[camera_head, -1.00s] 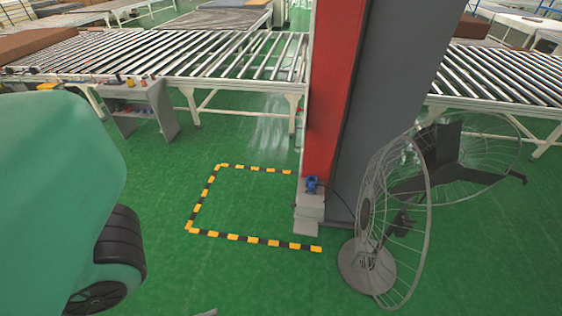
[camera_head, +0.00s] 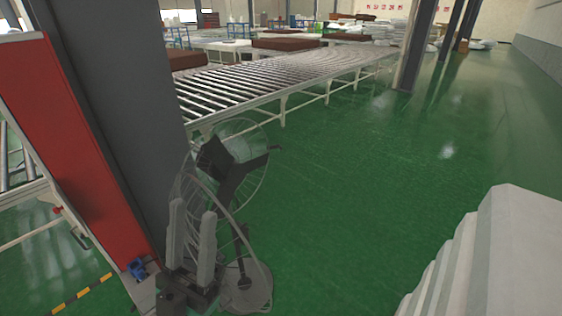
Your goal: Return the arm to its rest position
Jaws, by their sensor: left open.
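My left gripper (camera_head: 193,210) is at the lower left of the head view. Its two pale fingers point up and stand apart, with nothing between them. It overlaps the wire cage of the floor fan (camera_head: 257,286) in the picture; I cannot tell the distance between them. My right gripper is not in view.
A red panel (camera_head: 75,150) and grey column (camera_head: 120,110) stand at the left. A roller conveyor (camera_head: 262,80) runs behind, with brown mattresses (camera_head: 285,44) beyond it. A pale ridged object (camera_head: 500,260) fills the lower right corner. The green floor (camera_head: 370,180) between is clear.

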